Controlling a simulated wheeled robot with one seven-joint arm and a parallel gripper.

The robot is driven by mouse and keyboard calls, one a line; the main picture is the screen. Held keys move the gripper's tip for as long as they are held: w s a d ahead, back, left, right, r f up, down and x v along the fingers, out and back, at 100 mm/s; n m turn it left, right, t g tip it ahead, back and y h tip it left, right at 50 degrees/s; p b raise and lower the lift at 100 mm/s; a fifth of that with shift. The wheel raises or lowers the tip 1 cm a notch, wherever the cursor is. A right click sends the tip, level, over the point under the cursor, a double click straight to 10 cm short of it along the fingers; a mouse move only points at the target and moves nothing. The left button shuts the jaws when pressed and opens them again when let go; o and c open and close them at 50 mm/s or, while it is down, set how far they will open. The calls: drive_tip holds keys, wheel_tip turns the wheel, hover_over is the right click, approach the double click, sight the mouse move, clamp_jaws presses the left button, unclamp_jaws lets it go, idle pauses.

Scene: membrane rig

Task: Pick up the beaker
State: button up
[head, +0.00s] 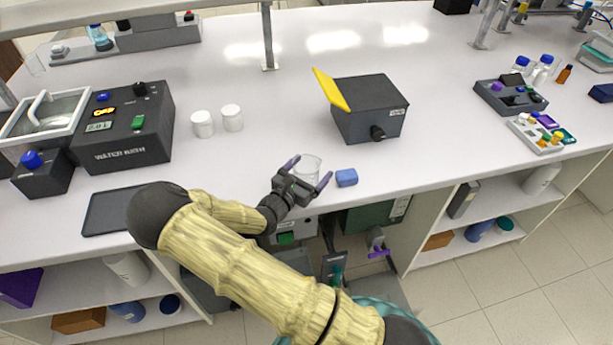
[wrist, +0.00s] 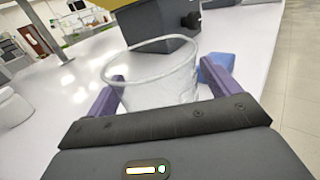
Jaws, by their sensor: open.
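The clear glass beaker (head: 309,166) stands upright on the white bench near its front edge. In the wrist view the beaker (wrist: 162,75) is large and close, lying between the two purple fingers. My gripper (head: 307,173) is open, with one finger on each side of the beaker. In the wrist view my gripper (wrist: 165,95) shows a finger at the left and right of the glass; the lower part of the beaker is hidden by the gripper body. I cannot tell whether either finger touches the glass.
A blue block (head: 346,178) sits just right of the beaker, close to the right finger. A dark box with a yellow flap (head: 368,108) stands behind. Two white jars (head: 217,121) and a water bath (head: 125,128) are to the left.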

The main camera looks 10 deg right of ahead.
drive_tip(key=c, duration=1.1)
wheel_tip(320, 180, up, 10)
drive_tip(key=shift+r+b, duration=0.1)
drive_tip(key=shift+b, duration=0.2)
